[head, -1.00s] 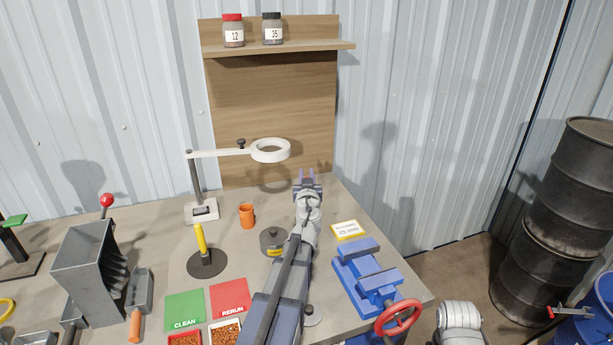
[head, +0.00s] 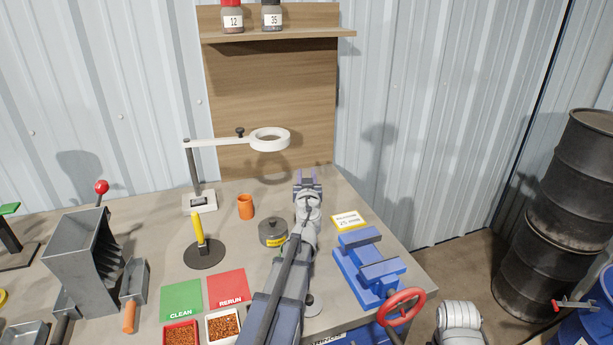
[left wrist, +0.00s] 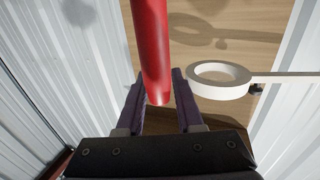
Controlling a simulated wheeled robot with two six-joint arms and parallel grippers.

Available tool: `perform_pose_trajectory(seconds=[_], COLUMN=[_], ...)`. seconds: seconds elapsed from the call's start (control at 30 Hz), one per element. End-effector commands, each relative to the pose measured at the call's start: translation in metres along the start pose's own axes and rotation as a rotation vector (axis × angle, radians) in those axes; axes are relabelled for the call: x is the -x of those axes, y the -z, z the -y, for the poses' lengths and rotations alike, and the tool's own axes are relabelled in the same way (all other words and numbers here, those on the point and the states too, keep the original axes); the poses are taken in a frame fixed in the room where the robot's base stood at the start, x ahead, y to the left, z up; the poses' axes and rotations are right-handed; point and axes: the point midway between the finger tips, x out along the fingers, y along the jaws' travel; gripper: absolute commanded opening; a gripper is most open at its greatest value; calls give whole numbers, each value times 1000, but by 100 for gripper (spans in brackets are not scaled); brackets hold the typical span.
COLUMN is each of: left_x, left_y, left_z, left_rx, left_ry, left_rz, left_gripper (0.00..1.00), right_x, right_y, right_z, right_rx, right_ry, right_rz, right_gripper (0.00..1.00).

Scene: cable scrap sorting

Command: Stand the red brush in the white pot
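My left gripper (head: 307,174) reaches over the back of the bench, its arm coming up the middle of the head view. In the left wrist view a red cylinder, which looks like the handle of the red brush (left wrist: 153,45), runs from the top edge down to an end between the two fingers (left wrist: 159,85). The fingers lie close along both sides of it and appear shut on it. The rest of the brush is out of frame, and the head view does not show it. I cannot make out the white pot; my arm hides part of the bench. My right gripper is out of view.
A white ring magnifier (head: 269,139) stands left of my left gripper. A blue vise (head: 367,266) is right.

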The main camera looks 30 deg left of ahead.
Motion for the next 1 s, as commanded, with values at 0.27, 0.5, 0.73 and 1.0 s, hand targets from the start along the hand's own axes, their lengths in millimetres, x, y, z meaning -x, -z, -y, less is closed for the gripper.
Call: perform_pose_trajectory(seconds=[0.27,0.5,0.73,1.0], left_x=[0,2,25,69], left_y=[0,0,0,0], left_z=[0,0,0,1], left_rx=[0,0,0,0], left_ry=[0,0,-1,-1], left_rz=[0,0,0,0], left_gripper=[60,60,60,60], right_x=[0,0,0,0], right_y=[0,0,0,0], right_z=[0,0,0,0], right_rx=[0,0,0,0], right_ry=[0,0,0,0], right_rz=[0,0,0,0], right_gripper=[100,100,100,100])
